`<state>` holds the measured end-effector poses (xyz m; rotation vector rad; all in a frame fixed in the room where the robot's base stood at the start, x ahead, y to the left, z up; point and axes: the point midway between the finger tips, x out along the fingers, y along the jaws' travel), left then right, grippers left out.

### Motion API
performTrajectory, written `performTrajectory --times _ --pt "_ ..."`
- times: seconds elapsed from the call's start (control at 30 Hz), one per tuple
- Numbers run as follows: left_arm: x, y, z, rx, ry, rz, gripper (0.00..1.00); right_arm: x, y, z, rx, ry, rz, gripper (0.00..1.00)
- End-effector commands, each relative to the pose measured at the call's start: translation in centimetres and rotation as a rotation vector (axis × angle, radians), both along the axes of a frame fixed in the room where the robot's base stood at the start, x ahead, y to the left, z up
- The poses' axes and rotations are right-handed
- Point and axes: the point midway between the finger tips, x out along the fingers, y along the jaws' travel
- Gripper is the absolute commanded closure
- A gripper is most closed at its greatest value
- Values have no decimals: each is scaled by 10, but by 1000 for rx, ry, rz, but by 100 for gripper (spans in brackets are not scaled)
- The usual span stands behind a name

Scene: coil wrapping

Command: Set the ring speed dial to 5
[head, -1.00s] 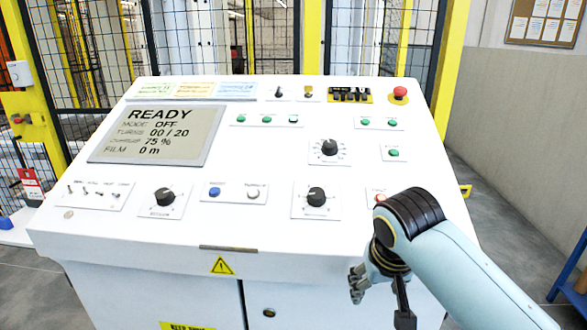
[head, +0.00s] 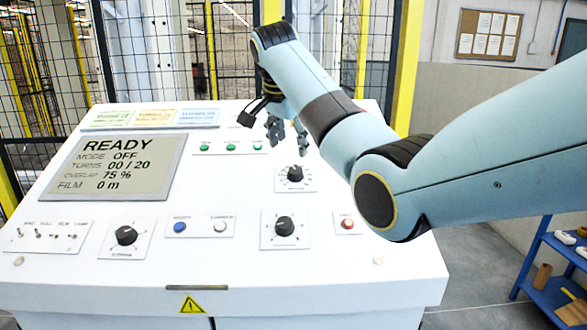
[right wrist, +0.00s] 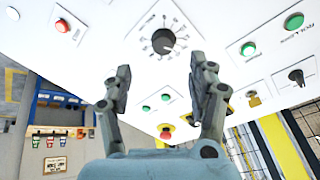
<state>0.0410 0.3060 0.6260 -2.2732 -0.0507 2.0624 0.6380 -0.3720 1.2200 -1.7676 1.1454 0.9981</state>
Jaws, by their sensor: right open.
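Three black dials with scales show on the white sloping panel (head: 60,268) in the head view: an upper one (head: 295,174), a lower middle one (head: 284,226) and a lower left one (head: 125,235). Their labels are too small to read, so I cannot tell which is ring speed. My right gripper (head: 287,132) is open and empty above the panel, just beyond the upper dial. In the right wrist view a dial (right wrist: 163,41) lies ahead, between the lines of the two spread fingers (right wrist: 164,90), apart from them. My left gripper is out of view.
The screen (head: 115,167) reads READY, MODE OFF, TURNS 00 / 20. Green buttons (head: 230,147), a blue button (head: 180,227), a white button (head: 220,227) and a red button (head: 347,223) surround the dials. A red mushroom button (right wrist: 166,133) shows in the wrist view. Wire fencing (head: 150,50) stands behind.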

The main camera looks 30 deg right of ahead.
Motion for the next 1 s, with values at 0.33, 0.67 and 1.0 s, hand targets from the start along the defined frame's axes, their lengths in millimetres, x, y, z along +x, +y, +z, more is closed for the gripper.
performTrajectory --times 0.33,0.67,1.0 --pt "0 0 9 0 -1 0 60 15 -15 -20 7 -5 -39 41" --pt "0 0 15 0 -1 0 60 33 -33 -74 8 -8 -37 41" --pt "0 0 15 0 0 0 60 36 -37 -86 8 -11 -36 41"
